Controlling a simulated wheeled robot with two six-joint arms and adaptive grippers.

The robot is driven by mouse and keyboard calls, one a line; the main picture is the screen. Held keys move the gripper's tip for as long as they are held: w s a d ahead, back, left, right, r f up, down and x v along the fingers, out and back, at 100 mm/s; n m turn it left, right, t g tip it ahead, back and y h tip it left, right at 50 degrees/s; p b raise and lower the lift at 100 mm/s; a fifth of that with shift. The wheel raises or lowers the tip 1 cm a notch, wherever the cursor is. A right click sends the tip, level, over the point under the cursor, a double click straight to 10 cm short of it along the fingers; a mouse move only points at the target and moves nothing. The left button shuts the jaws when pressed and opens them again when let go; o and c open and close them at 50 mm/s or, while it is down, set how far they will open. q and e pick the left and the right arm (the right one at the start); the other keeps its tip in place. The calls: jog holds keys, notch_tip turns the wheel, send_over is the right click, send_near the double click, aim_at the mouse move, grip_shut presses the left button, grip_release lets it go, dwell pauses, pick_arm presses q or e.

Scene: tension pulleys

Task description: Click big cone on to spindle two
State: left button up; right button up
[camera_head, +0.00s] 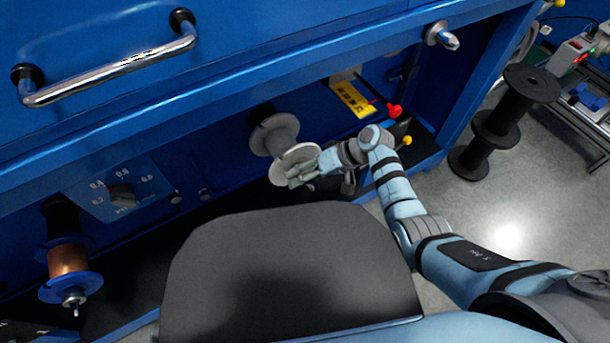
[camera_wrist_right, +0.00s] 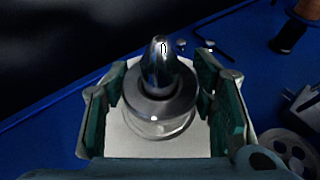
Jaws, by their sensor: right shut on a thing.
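A shiny metal cone (camera_wrist_right: 160,75) with a wide collar sits between the teal finger pads of my right gripper (camera_wrist_right: 158,105). The gripper is shut on it, with the narrow tip pointing away from the wrist. In the head view, my right gripper (camera_head: 303,174) is at the near flange of a grey spool (camera_head: 280,135) on the blue machine front. The fingers hide the cone there. The spindle in this spool is hidden, and I cannot tell whether the cone touches it. My left gripper is not in view.
A copper-wire spool (camera_head: 68,259) with a blue end piece sits on another spindle at lower left, beside a dial (camera_head: 122,194). Red and yellow knobs are right of my gripper. A black spool stack (camera_head: 497,125) stands on the floor at right. A chrome handle (camera_head: 110,70) juts out above.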

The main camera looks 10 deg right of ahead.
jog(key=shift+w+a, duration=0.1)
jog(key=shift+w, duration=0.1)
jog(key=shift+w+f+b, duration=0.1)
jog(key=shift+w+b, duration=0.05)
jog(key=shift+b, duration=0.2)
jog(key=shift+w+a, duration=0.15)
jog(key=shift+w, duration=0.05)
dwell(0.4)
jog(key=o, duration=1.3)
jog(key=shift+o, duration=1.3)
